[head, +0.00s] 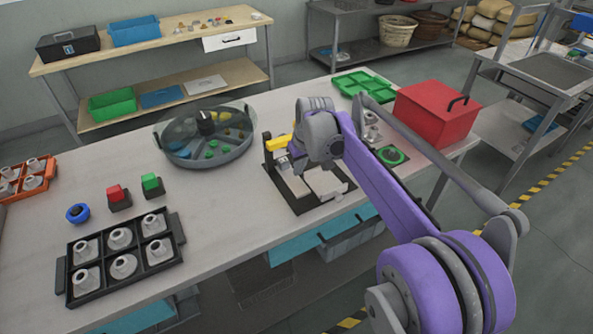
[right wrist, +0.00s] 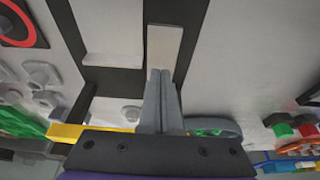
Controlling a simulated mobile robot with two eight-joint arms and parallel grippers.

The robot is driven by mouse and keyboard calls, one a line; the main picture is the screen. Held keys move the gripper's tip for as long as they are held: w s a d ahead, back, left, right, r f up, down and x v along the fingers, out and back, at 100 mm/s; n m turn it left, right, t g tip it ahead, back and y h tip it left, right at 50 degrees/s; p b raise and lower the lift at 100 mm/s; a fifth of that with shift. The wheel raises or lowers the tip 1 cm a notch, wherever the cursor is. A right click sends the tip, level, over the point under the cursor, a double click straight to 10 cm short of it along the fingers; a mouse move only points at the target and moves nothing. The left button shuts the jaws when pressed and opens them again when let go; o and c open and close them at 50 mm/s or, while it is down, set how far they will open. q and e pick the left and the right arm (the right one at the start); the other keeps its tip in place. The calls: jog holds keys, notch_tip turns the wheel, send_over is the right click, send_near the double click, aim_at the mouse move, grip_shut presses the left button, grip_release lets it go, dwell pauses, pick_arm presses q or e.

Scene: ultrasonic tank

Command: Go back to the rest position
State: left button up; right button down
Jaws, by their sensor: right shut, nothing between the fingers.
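My right arm, purple and grey, reaches in from the lower right in the head view. Its gripper (head: 318,150) is over the black-based fixture (head: 297,208) with a yellow part (head: 278,143); the fingertips are hard to make out there. In the right wrist view the two grey fingers (right wrist: 161,78) are together and empty. A pale block (right wrist: 164,46) shows just beyond the tips; I cannot tell whether they touch it. My left gripper is in neither view.
The round tank (head: 172,155) with a clear lid stands left of the fixture. A red box (head: 432,115) and green tray (head: 358,84) stand toward the right. A black tray (head: 173,256) of fittings, red button (head: 115,193) and green button (head: 151,182) are at left.

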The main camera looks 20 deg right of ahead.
notch_tip(320, 180, up, 5)
jog(key=s+a+f+p, duration=0.1)
jog(key=s+a, duration=0.5)
jog(key=s, duration=0.7)
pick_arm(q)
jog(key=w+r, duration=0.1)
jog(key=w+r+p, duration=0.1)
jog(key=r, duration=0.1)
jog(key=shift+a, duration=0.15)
pick_arm(e)
jog(key=s+a+f+t, duration=0.1)
jog(key=s+f, duration=0.4)
jog(key=s, duration=0.2)
jog(key=s+a+f+m+t, duration=0.1)
jog(key=s+a+f, duration=0.1)
jog(key=s+f, duration=0.3)
jog(key=s, duration=0.2)
jog(key=shift+s+a, duration=0.2)
jog(key=shift+s, duration=0.2)
